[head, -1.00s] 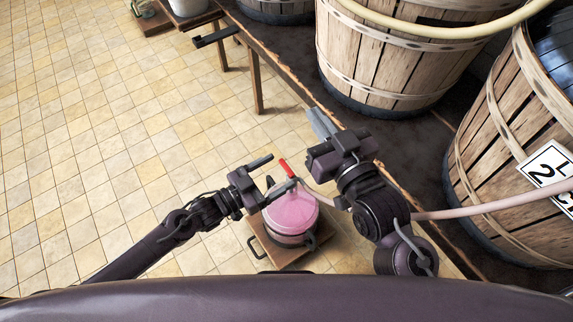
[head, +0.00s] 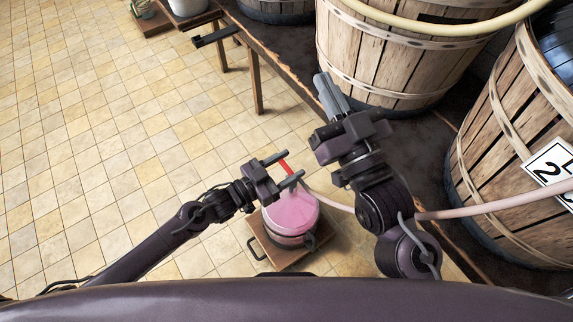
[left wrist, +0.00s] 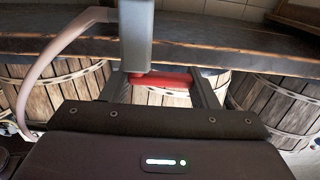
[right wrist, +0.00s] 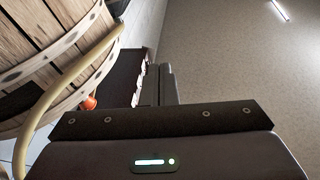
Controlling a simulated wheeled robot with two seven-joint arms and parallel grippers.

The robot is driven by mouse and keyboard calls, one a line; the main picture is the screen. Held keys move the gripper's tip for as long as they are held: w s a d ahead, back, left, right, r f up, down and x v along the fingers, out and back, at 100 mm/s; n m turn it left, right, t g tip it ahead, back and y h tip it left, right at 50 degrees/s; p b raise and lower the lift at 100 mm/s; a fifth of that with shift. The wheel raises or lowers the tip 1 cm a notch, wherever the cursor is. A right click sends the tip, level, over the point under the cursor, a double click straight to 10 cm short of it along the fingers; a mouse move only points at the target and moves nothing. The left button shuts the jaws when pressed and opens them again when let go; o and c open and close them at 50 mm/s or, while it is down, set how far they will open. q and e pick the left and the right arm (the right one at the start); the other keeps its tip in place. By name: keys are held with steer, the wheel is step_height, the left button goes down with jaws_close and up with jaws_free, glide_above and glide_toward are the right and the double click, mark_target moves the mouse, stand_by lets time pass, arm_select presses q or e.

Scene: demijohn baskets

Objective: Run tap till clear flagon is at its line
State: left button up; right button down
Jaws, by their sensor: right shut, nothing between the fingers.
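The flagon (head: 290,212), rounded and pink-looking from above, stands on a small wooden base at the lower middle of the head view. Its line and fill level cannot be made out. A red lever (head: 284,168) shows just above it, beside the end of a pink hose (head: 340,207). My left gripper (head: 281,169) is open, its fingers either side of the lever; in the left wrist view the red lever (left wrist: 165,80) lies across the gap, next to a grey upright part (left wrist: 135,35). My right gripper (head: 329,94) is shut and empty, apart from the lever.
Wooden barrels (head: 390,55) stand on a dark bench (head: 290,75) at the right and back. The flagon's base (head: 275,254) has dark handles. A thick cream hose (head: 450,32) crosses the barrels. The tiled floor (head: 110,130) at the left is clear.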

arm_select(q)
steer(key=c, duration=0.3)
